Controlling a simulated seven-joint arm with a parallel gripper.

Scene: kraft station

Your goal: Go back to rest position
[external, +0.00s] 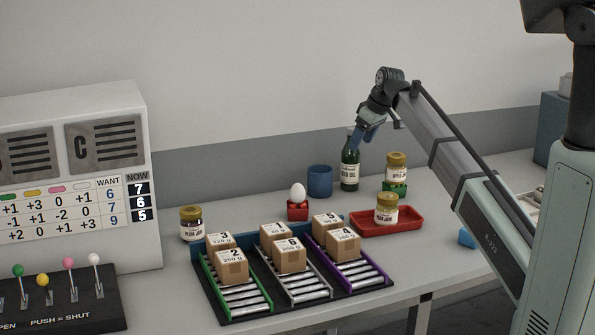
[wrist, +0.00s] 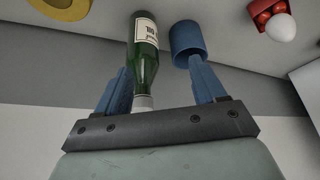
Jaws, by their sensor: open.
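My gripper (external: 366,137) is raised at the back of the table, with its blue fingers pointing down beside the neck of a green bottle (external: 349,172). In the wrist view the fingers (wrist: 160,90) are spread apart and hold nothing. The bottle also shows there (wrist: 145,55), with its capped end appearing between the fingers, closer to the left one. I cannot tell how far the cap is from the palm. A blue cup (external: 319,182) stands left of the bottle and shows behind the right finger in the wrist view (wrist: 186,40).
A white egg (external: 298,193) sits on a red holder. A rack (external: 255,313) holds several boxes. A jar (external: 191,223) stands left, near a panel (external: 80,130) and levers (external: 60,295).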

